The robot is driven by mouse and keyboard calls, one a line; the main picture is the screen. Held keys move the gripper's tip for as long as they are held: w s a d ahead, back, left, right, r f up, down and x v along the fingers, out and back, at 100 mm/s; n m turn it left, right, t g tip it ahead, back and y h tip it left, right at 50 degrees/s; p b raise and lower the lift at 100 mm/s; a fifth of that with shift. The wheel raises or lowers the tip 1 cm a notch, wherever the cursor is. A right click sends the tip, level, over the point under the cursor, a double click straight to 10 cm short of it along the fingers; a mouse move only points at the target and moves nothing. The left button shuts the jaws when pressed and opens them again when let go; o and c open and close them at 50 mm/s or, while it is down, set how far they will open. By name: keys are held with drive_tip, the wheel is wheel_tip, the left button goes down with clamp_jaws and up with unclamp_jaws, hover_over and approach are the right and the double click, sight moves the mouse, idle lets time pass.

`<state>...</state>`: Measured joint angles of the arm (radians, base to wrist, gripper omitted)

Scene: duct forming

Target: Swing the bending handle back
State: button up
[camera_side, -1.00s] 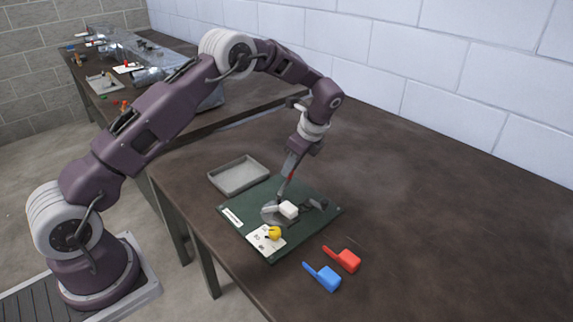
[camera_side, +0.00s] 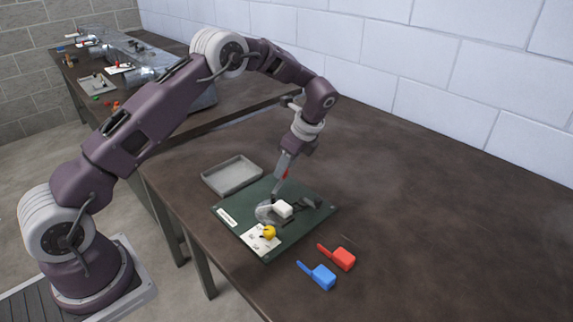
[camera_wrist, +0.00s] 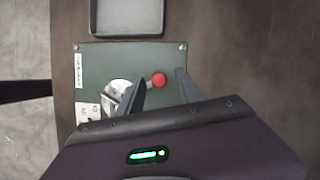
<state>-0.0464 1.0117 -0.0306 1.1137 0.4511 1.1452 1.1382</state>
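The red round knob of the bending handle (camera_wrist: 159,80) shows from above in the wrist view, over the green board (camera_wrist: 110,58). My gripper (camera_wrist: 160,82) points down with its two fingers apart, one on each side of the knob; I see a gap at both sides. In the side view my gripper (camera_side: 281,182) is low over the green board (camera_side: 240,232), with a bit of red at its fingers. A grey round disc (camera_side: 264,213) and a white block (camera_side: 283,208) are on the board below it. The handle's lower part is largely hidden.
A grey tray (camera_side: 232,176) lies behind the board. A red tool (camera_side: 342,258) and a blue tool (camera_side: 322,276) lie at the front right. The table's right side is clear.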

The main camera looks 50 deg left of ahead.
drive_tip(key=v, duration=0.7)
drive_tip(key=shift+r, duration=0.1)
drive_tip(key=s+d+r+n+t+h, duration=0.15)
drive_tip(key=s+r+n, duration=0.25)
drive_tip(key=s+r, duration=0.45)
drive_tip(key=s+d+r+n+t+h, duration=0.1)
drive_tip(key=s+d+r+n+t, duration=0.2)
drive_tip(key=s+r, duration=0.55)
drive_tip(key=s+d+n+t+h, duration=0.1)
drive_tip(key=s+n, duration=0.3)
drive_tip(key=s, duration=0.5)
drive_tip(key=s+d+f+n+t, duration=0.1)
drive_tip(key=s+d+n, duration=0.2)
drive_tip(key=s, duration=0.6)
drive_tip(key=shift+f+n+h, duration=0.2)
drive_tip(key=shift+n+h, duration=0.15)
drive_tip(key=shift+n, duration=0.25)
